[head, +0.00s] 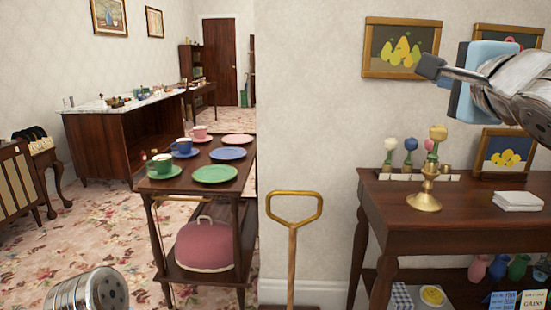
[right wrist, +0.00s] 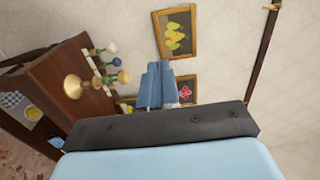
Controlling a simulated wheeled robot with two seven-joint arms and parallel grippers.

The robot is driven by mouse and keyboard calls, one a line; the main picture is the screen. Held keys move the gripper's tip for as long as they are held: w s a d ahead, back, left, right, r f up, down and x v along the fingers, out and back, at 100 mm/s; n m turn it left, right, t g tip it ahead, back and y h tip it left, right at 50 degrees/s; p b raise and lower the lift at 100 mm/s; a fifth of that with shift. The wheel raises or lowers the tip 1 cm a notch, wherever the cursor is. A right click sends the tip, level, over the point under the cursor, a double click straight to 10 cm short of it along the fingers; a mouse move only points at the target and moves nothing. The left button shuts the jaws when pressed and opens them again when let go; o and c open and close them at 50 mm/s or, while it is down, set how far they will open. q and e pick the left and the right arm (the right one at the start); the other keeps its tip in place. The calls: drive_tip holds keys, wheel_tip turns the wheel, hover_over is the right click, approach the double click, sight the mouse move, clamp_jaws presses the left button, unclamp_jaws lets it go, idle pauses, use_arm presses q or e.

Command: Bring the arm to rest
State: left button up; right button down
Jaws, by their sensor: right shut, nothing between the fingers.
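My right gripper (head: 430,68) is raised at the upper right of the head view, in front of the wall and above the dark wooden side table (head: 455,200). Its dark fingers point left, and its blue body sits behind them. In the right wrist view the fingers (right wrist: 167,85) are together and empty, apart from the table and pictures behind. My left gripper is not in view; only a grey metal part of mine shows at the lower left of the head view.
The side table holds a brass candlestick (head: 425,190), several flower-shaped pieces and white napkins (head: 518,201). Framed pictures (head: 401,48) hang behind. A cart (head: 175,182) with cups and plates stands at centre left. A wooden-shafted handle (head: 293,240) stands between them.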

drive_tip(key=w+a+f+n+g+h, duration=0.1)
drive_tip(key=w+a+f+n, duration=0.2)
drive_tip(key=w+f, duration=0.55)
drive_tip(key=w+a+f+n+g, duration=0.15)
drive_tip(key=w+a+f, duration=0.3)
drive_tip(key=f, duration=0.75)
drive_tip(key=w+a+f+n+g+y, duration=0.1)
drive_tip(key=w+f+n+g, duration=0.15)
drive_tip(key=f, duration=0.95)
drive_tip(key=w+a+f+n+g, duration=0.1)
drive_tip(key=f+n, duration=0.3)
drive_tip(key=f, duration=0.9)
drive_tip(key=s+a+f+n+g+y, duration=0.15)
drive_tip(key=s+f, duration=0.35)
drive_tip(key=f, duration=0.7)
drive_tip(key=s+f+n+g+y, duration=0.1)
drive_tip(key=s+f+n+g, duration=0.3)
drive_tip(key=f, duration=0.7)
drive_tip(key=s+a+f+g+y, duration=0.1)
drive_tip(key=s+a+f+g, duration=0.1)
drive_tip(key=s+f, duration=0.4)
drive_tip(key=s+a+f+g+y, duration=0.1)
drive_tip(key=s+f+g, duration=0.3)
drive_tip(key=s, duration=1.2)
wheel_tip(320, 180, down, 3)
drive_tip(key=shift+s+a+f+y, duration=0.2)
drive_tip(key=shift+s+a+y, duration=0.15)
drive_tip(key=shift+a, duration=0.2)
drive_tip(key=shift+d+n, duration=0.1)
drive_tip(key=shift+n, duration=0.15)
